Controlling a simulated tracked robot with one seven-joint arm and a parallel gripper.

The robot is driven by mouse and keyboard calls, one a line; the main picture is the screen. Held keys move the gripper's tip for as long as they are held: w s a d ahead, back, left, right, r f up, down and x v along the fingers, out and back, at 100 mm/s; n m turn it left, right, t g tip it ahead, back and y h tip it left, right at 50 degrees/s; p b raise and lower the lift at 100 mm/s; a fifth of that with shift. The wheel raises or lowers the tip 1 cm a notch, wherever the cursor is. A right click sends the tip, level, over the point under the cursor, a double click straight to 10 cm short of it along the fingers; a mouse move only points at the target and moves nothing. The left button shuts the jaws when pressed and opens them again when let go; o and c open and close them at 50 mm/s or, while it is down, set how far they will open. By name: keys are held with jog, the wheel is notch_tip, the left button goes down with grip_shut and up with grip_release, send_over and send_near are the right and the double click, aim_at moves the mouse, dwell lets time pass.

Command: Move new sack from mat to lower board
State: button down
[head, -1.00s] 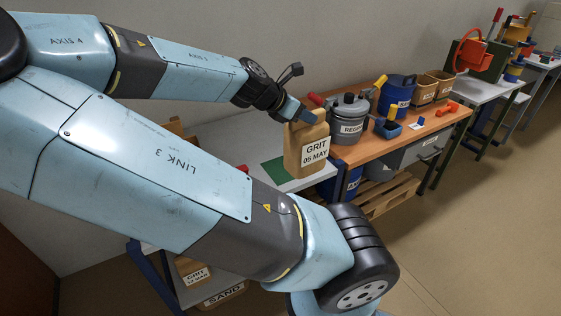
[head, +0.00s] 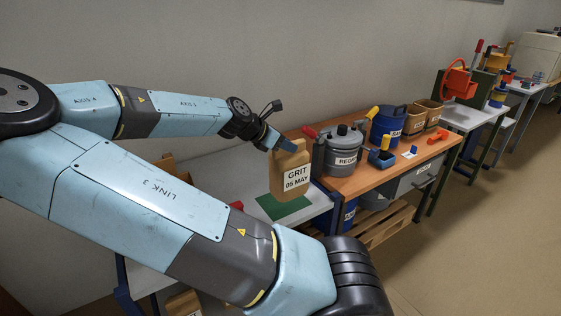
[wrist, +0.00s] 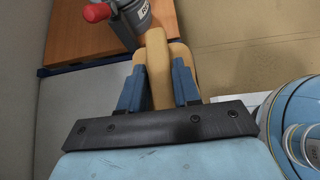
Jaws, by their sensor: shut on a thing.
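The tan sack (head: 291,172), labelled GRIT 05 MAY, is upright at the green mat (head: 284,208) on the pale grey table (head: 225,178). My gripper (head: 284,146) is shut on the sack's narrow top. In the wrist view the sack's top (wrist: 158,62) sits between the two blue fingers of my gripper (wrist: 157,85). The sack looks slightly above the mat, but its underside is hidden. The lower board under the table is mostly hidden by my arm. Part of a sack (head: 183,304) shows low down there.
Right of the sack, an orange workbench (head: 365,180) holds a grey lidded pot (head: 342,150), a blue drum (head: 388,126) and tan bins (head: 425,115). The pot stands close to the held sack. A wooden pallet (head: 385,225) lies below the bench. Open floor is at the right.

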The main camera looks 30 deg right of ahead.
jog(key=w+d+f, duration=0.1)
jog(key=w+f, duration=0.4)
jog(key=f, duration=0.4)
jog(key=shift+w, duration=0.15)
jog(key=shift+f, duration=0.1)
jog(key=c, duration=0.8)
grip_release()
jog(key=v, duration=1.2)
